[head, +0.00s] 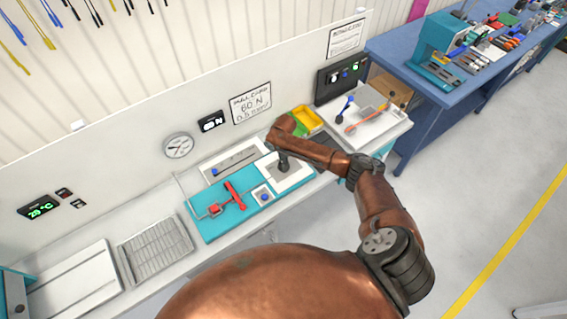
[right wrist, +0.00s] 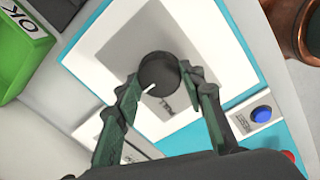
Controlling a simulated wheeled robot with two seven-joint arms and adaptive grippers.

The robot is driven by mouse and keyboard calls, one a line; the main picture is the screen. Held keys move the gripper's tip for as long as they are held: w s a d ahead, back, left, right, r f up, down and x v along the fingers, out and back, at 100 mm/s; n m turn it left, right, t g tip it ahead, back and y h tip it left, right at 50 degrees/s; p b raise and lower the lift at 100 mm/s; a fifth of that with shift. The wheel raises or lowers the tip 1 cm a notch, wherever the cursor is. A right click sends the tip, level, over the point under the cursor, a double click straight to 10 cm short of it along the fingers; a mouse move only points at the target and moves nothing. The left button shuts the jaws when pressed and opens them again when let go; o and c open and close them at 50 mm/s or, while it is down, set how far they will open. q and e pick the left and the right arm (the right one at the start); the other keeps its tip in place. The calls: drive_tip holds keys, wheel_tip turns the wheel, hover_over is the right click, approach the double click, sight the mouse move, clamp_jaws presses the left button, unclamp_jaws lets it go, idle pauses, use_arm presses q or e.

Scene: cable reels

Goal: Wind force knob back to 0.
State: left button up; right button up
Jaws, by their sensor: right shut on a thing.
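A wall card (head: 251,102) reads about 60 N. A small black display (head: 211,121) beside it is too small to read surely. My left gripper is not in view.
A blue button (right wrist: 261,113) sits on a small plate beside the knob. A teal base (head: 208,229) carries a red clamp-like part (head: 234,195). A green bin (right wrist: 22,45) and a yellow bin (head: 307,118) stand close by. A round gauge (head: 178,146) hangs on the wall.

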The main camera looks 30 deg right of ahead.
drive_tip(key=o, duration=1.2)
drive_tip(key=shift+c, duration=0.2)
wheel_tip(320, 180, up, 12)
drive_tip(key=shift+s, duration=0.25)
drive_tip(key=shift+a+f, duration=0.1)
drive_tip(key=shift+a, duration=0.05)
